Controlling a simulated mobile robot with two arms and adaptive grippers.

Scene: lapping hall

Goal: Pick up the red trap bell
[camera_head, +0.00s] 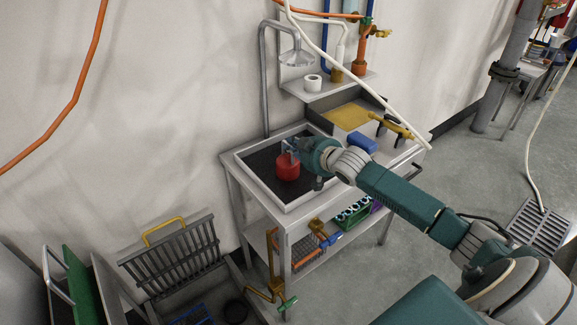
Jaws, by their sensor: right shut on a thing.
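The red trap bell (288,168) stands in the dark-floored sink tray (262,172) on top of the grey bench, near the tray's middle. My right arm reaches in from the lower right. My right gripper (292,149) is at the top of the bell and shut on it. The fingers are small here and partly hidden by the wrist. I cannot tell whether the bell's base touches the tray floor. My left gripper is not in view.
A curved pipe with a shower head (296,59) rises behind the tray. A wall shelf (330,88) holds a white roll (312,83) and bottles. A blue block (362,142) and a yellow-handled tool (392,126) lie right of the tray. A slotted rack (176,256) stands lower left.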

